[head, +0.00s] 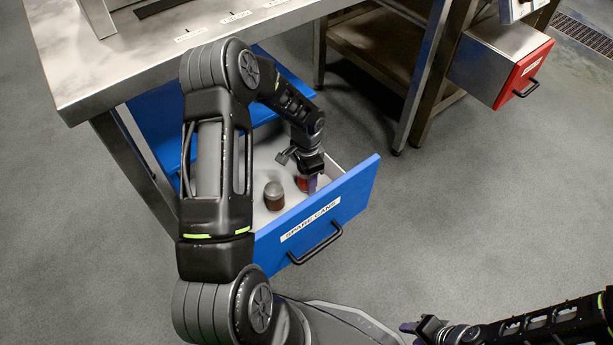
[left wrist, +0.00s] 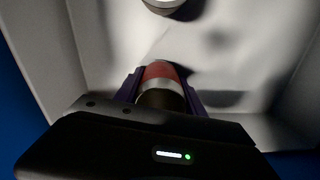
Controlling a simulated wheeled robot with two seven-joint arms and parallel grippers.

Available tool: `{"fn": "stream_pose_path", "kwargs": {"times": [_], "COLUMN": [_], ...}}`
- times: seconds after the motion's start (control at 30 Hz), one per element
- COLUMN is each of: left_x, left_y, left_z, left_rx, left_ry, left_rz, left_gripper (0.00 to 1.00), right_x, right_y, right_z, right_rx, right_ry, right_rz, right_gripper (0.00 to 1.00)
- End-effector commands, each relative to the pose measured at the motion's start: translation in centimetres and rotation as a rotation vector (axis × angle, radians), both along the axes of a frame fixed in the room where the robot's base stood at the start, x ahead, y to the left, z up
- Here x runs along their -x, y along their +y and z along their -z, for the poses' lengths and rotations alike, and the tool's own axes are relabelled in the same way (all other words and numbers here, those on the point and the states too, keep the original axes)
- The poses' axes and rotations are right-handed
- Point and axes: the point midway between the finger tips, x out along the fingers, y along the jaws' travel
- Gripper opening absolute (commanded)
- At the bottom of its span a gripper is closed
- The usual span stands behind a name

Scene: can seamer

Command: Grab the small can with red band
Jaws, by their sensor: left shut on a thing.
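The small can with the red band (left wrist: 160,72) lies between the two purple fingers of my left gripper (left wrist: 160,92) in the left wrist view. The fingers are shut on its sides. In the head view only a bit of red on the can (head: 302,184) shows beside the fingers of my left gripper (head: 311,184), inside the open blue drawer marked "SPARE CANS" (head: 345,196). Whether the can touches the drawer floor cannot be told. My right gripper (head: 412,327) is at the bottom right, away from the drawer; its finger opening is unclear.
A second can with a brown band (head: 274,198) stands in the drawer, left of the held can. The drawer walls stand close around my left gripper. A metal workbench (head: 130,50) is above and behind. A red-fronted drawer (head: 522,75) is open at the upper right.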

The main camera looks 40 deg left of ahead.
Motion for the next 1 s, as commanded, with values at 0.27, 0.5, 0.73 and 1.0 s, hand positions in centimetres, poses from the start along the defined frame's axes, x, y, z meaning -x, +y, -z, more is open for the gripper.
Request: {"fn": "stream_pose_path", "kwargs": {"times": [0.27,0.5,0.73,1.0], "left_x": [0.0,-0.1,-0.1,0.0], "left_y": [0.0,0.0,0.0,0.0], "left_z": [-0.2,-3.1,-7.7,-10.0], "left_rx": [0.0,-0.001,-0.001,0.0], "left_ry": [0.0,-0.003,-0.002,0.0], "left_rz": [0.0,0.0,0.0,0.001], "left_gripper": [0.09,0.09,0.09,0.09], "right_x": [0.0,0.2,0.6,0.8], "right_y": [0.0,0.2,0.6,0.8], "right_z": [-0.1,-1.2,-2.6,-3.1], "right_rx": [0.0,-0.004,-0.01,-0.012], "right_ry": [0.0,0.004,0.01,0.014], "right_rz": [0.0,-0.005,-0.014,-0.019], "right_gripper": [0.36,0.36,0.36,0.36]}}
